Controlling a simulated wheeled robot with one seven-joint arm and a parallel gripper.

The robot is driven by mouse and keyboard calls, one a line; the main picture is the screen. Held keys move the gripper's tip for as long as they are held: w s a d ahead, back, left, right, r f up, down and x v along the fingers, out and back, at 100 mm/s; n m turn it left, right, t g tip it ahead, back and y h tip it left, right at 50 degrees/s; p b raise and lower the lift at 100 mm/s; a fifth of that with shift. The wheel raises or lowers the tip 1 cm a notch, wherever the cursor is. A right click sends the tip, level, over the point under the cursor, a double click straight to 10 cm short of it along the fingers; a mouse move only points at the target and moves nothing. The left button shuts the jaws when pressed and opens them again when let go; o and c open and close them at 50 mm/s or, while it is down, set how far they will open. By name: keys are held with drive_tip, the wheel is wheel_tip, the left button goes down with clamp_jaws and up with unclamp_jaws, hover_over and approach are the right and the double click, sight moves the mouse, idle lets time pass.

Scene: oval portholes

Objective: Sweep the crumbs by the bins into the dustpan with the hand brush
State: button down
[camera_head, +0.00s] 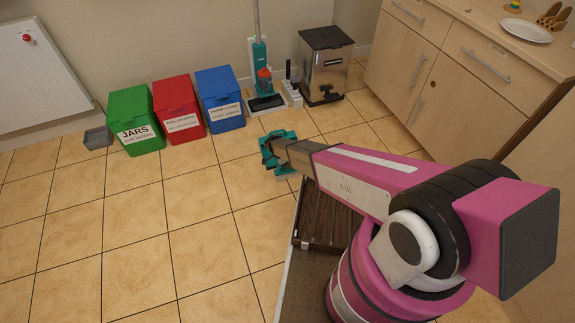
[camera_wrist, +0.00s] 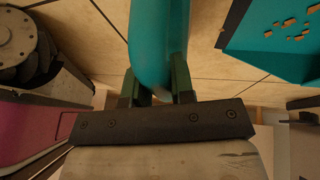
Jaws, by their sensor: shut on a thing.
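The teal hand brush (camera_wrist: 158,40) is in my gripper (camera_wrist: 156,85), with its handle between the two dark green fingers in the wrist view. Its bristles are out of sight there. The teal dustpan (camera_wrist: 265,62), with a dark edge, lies at the upper right of the wrist view, apart from the handle. Several orange crumbs (camera_wrist: 290,37) show on its surface. In the head view my gripper (camera_head: 270,148) is low over the floor in front of the bins; teal parts show around it, but brush and dustpan are hard to tell apart.
Green (camera_head: 136,120), red (camera_head: 178,108) and blue (camera_head: 220,98) bins stand along the wall. A teal upright cleaner (camera_head: 261,78) and a steel pedal bin (camera_head: 326,68) stand right of them. Cabinets (camera_head: 455,60) line the right.

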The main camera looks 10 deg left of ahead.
drive_tip(key=shift+f, duration=0.3)
drive_tip(key=shift+w, duration=0.1)
drive_tip(key=shift+w+a+r, duration=0.1)
drive_tip(key=shift+w+a, duration=0.2)
drive_tip(key=shift+w, duration=0.25)
drive_tip(key=shift+w+a+r, duration=0.1)
drive_tip(key=shift+w+a, duration=0.2)
drive_tip(key=shift+w, duration=0.2)
drive_tip(key=shift+w+a+f, duration=0.15)
drive_tip(key=shift+w+a, duration=0.05)
drive_tip(key=shift+w, duration=0.2)
drive_tip(key=shift+w, duration=0.1)
drive_tip(key=shift+w+a, duration=0.4)
drive_tip(key=shift+w, duration=0.25)
